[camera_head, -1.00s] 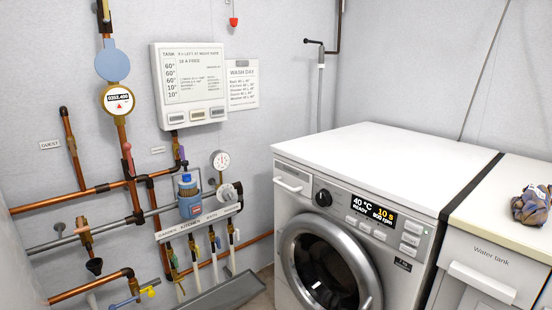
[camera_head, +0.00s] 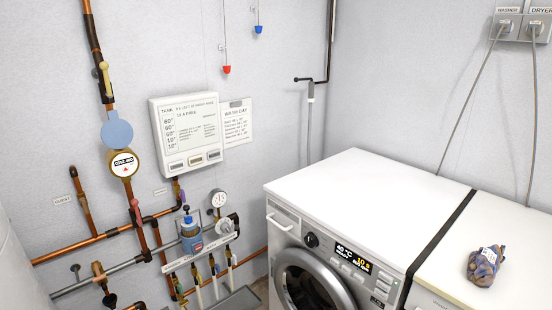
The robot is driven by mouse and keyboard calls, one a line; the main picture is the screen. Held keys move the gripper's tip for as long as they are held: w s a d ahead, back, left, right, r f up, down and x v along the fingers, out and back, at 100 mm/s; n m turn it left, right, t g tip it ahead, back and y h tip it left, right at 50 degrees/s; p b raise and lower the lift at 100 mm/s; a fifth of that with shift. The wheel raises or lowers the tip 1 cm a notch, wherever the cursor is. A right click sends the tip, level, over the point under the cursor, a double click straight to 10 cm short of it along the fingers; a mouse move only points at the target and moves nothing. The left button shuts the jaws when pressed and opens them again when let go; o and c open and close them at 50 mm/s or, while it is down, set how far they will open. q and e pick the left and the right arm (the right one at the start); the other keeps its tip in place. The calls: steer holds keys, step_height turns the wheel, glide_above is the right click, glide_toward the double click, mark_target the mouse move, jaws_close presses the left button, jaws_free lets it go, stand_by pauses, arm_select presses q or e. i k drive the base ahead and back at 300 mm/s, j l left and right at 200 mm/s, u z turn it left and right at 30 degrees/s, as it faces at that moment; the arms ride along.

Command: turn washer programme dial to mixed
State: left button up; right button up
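The white washer (camera_head: 345,205) stands at the right of the middle with its front turned to the lower left. Its black programme dial (camera_head: 311,240) sits on the front panel, left of the lit display (camera_head: 352,258). The display reads 40 °C and 10 s; its smaller text is hard to read. The dial's pointer setting is too small to tell. The round door (camera_head: 305,285) below is closed and cut off by the frame's lower edge. Neither of my grippers is in view.
A cream-topped unit with a patterned bundle (camera_head: 486,265) adjoins the washer. Copper pipes, a blue canister (camera_head: 191,238), a gauge (camera_head: 218,198) and a white control box (camera_head: 187,133) cover the left wall. Sockets (camera_head: 520,28) are at upper right. The washer's top is clear.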

mark_target(312, 240)
steer(key=i+j, duration=0.1)
steer(key=i, duration=0.85)
